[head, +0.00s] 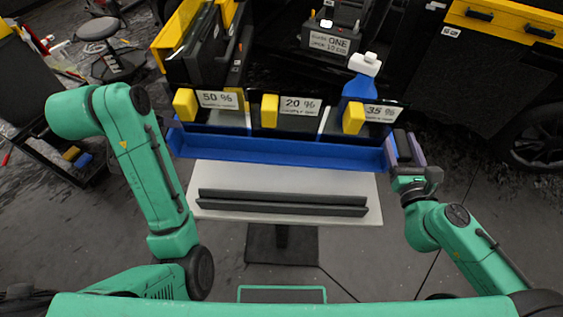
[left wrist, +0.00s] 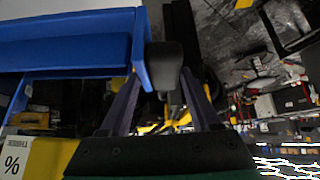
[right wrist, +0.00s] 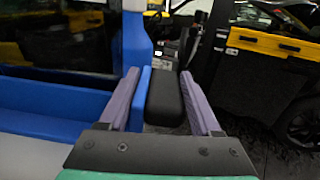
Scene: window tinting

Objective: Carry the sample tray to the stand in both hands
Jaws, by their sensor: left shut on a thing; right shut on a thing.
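The blue sample tray (head: 280,153) is level across the head view, with tinted panels labelled 50 %, 20 % and 35 %, each with a yellow block. My right gripper (head: 405,150) is shut on the dark handle (right wrist: 163,98) at the tray's right end. In the left wrist view, my left gripper (left wrist: 162,100) is shut on the dark handle (left wrist: 162,62) at the other end; the head view barely shows it. The stand (head: 195,185) has a white top with two dark rails (head: 282,203). The tray overlaps its far edge in view; I cannot tell whether they touch.
A blue bottle with a white cap (head: 364,65) shows behind the 35 % panel. A yellow-and-black rack (head: 200,45) and a black boxy unit (head: 330,38) stand beyond the tray. A stool (head: 97,30) is far left; a yellow-topped cabinet (head: 490,50) is at right.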

